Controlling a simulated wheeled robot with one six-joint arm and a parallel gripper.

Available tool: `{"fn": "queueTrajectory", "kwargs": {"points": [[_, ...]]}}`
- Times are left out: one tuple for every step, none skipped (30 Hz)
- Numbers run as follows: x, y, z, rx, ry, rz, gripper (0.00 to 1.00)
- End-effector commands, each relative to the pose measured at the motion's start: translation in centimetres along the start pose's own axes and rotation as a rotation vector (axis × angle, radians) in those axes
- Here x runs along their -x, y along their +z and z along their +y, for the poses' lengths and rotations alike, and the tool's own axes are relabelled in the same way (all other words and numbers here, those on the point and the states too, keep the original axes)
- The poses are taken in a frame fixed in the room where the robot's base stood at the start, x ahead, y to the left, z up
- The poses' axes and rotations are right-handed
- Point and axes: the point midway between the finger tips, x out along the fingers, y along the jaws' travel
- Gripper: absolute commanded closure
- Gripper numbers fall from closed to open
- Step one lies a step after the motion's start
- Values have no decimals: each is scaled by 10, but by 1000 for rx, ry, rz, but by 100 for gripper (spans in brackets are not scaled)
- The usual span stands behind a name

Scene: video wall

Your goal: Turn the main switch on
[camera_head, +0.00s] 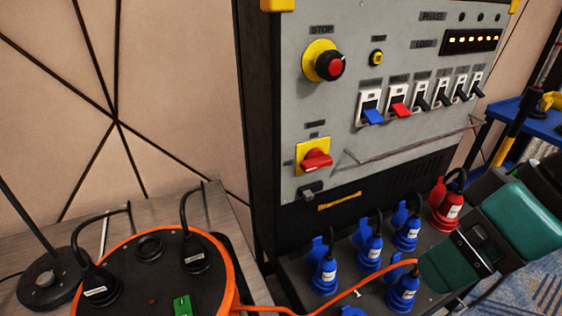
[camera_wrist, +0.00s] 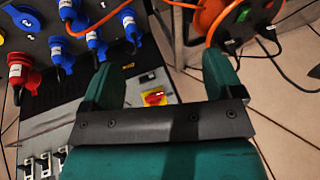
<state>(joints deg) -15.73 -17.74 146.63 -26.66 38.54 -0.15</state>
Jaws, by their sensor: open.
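A red rotary switch on a yellow plate (camera_head: 316,158) sits low on the grey panel front; its label is too small to read. Its handle lies nearly level, tilted slightly. It also shows in the wrist view (camera_wrist: 155,98), between my fingers in the picture and partly cut off by my gripper body. My gripper (camera_head: 450,262) is at the lower right of the head view, in front of the blue plugs, clear of the switch. In the wrist view its green fingers (camera_wrist: 166,62) are wide apart with nothing held between them.
Above are a red stop button (camera_head: 335,67) and a row of breakers, one blue (camera_head: 373,115), one red (camera_head: 399,109). A thin rail (camera_head: 415,145) juts out below them. Blue plugs (camera_head: 369,248) and a red plug (camera_head: 446,205) stand under the panel. An orange cable reel (camera_head: 232,262) is left.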

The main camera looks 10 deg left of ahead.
Motion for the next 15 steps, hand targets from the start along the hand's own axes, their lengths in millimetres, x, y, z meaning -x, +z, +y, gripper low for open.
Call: {"fn": "queueTrajectory", "kwargs": {"points": [[-22, -2, 8, 1, 9, 44, 2], [-31, -6, 11, 4, 15, 80, 0], [-44, -13, 16, 9, 25, 138, 0], [-55, -19, 20, 12, 35, 187, 0], [-66, -25, 25, 18, 44, 239, 0], [-79, -34, 30, 26, 58, 315, 0], [-88, -41, 35, 32, 69, 373, 0], [-96, -48, 39, 40, 79, 432, 0], [-105, -57, 44, 50, 95, 510, 0], [-111, -63, 48, 58, 105, 569, 0], [-117, -69, 52, 68, 117, 628, 0], [-123, -77, 56, 81, 132, 707, 0], [-127, -82, 58, 92, 142, 764, 0], [-130, -86, 61, 102, 153, 820, 0], [-134, -92, 64, 116, 165, 892, 0]]}}
